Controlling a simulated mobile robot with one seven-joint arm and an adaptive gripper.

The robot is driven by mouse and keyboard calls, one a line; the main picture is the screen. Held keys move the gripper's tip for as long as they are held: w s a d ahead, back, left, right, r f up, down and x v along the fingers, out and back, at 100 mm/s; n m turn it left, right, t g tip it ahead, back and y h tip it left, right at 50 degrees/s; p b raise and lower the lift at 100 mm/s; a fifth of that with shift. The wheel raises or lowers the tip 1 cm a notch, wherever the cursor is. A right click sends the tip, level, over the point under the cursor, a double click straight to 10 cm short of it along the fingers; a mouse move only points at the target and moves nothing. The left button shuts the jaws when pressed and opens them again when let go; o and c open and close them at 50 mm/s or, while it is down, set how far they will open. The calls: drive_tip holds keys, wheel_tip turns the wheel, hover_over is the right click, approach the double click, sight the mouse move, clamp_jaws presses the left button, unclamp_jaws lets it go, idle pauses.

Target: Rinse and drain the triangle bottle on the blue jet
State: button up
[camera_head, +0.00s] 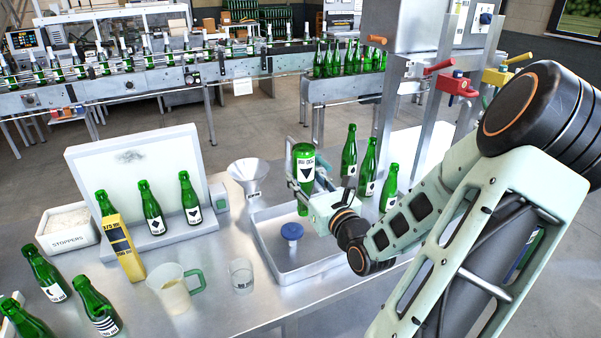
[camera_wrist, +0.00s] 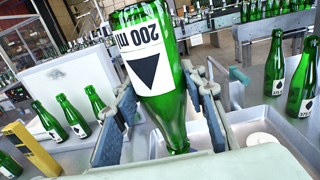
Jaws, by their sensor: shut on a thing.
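The green triangle bottle (camera_head: 304,160) is upside down between the fingers of my gripper (camera_head: 306,182), its base up and its "200 ml" label inverted. It also shows in the wrist view (camera_wrist: 150,60), with a black triangle on the white label and its neck pointing down. My gripper (camera_wrist: 163,112) is shut on the bottle. The blue jet (camera_head: 291,231) is a round blue head standing in the shallow metal tray (camera_head: 262,262). The bottle is held over the back of the tray, apart from the jet. I cannot tell its exact height.
Several green bottles (camera_head: 367,166) stand right of the tray. A funnel (camera_head: 248,172) is behind it. Bottles (camera_head: 151,208) stand before a white panel (camera_head: 135,165).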

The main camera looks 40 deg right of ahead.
drive_tip(key=shift+w+f, duration=0.45)
drive_tip(key=shift+w, duration=0.2)
drive_tip(key=w+d+f+b, duration=0.1)
drive_tip(key=w+f+b, duration=0.5)
drive_tip(key=f, duration=0.4)
drive_tip(key=shift+d+b, duration=0.3)
drive_tip(key=shift+b, duration=0.25)
drive_tip(key=shift+f+b, duration=0.55)
drive_tip(key=shift+f, duration=0.6)
idle(1.4)
drive_tip(key=shift+r, duration=0.15)
idle(1.3)
drive_tip(key=shift+r+p, duration=1.5)
drive_tip(key=shift+p, duration=0.4)
